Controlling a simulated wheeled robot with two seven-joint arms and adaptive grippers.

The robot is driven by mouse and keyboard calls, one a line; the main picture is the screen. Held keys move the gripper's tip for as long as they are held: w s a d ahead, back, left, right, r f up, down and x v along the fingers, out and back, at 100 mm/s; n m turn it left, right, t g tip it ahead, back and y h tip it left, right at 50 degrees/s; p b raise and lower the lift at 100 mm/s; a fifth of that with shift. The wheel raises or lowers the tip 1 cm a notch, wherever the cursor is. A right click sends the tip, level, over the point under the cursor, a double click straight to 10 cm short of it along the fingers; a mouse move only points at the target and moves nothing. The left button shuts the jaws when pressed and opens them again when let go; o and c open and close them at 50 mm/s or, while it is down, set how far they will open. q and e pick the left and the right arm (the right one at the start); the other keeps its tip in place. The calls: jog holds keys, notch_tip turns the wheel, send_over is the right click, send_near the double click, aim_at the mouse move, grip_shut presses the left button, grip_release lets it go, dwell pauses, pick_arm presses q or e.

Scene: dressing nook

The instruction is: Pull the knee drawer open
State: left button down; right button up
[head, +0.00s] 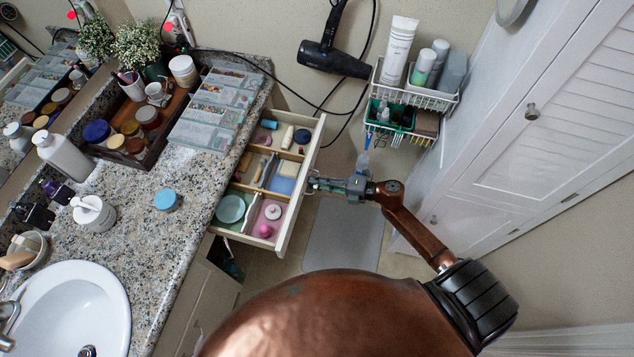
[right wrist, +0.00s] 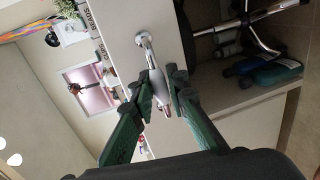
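The knee drawer (head: 295,205) stands pulled out from under the granite counter, with its divided inside showing. My right gripper (head: 314,184) is at the middle of the drawer's front. In the right wrist view, the drawer front (right wrist: 135,20) is pale and carries a chrome bar handle (right wrist: 146,44). The green fingers of my right gripper (right wrist: 162,78) lie on both sides of the bar and look closed on it. My left gripper is in neither view.
The drawer holds small items, among them a teal dish (head: 230,209) and a pink ball (head: 265,230). A wire rack (head: 437,100) with bottles hangs beyond my right arm. A louvred white cabinet (head: 560,110) stands at the right. A grey mat (head: 345,240) lies on the floor.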

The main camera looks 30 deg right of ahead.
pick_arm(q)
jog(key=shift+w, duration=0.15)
pick_arm(e)
jog(key=v, duration=0.7)
jog(key=shift+s+d, duration=0.15)
jog(key=shift+d, duration=0.05)
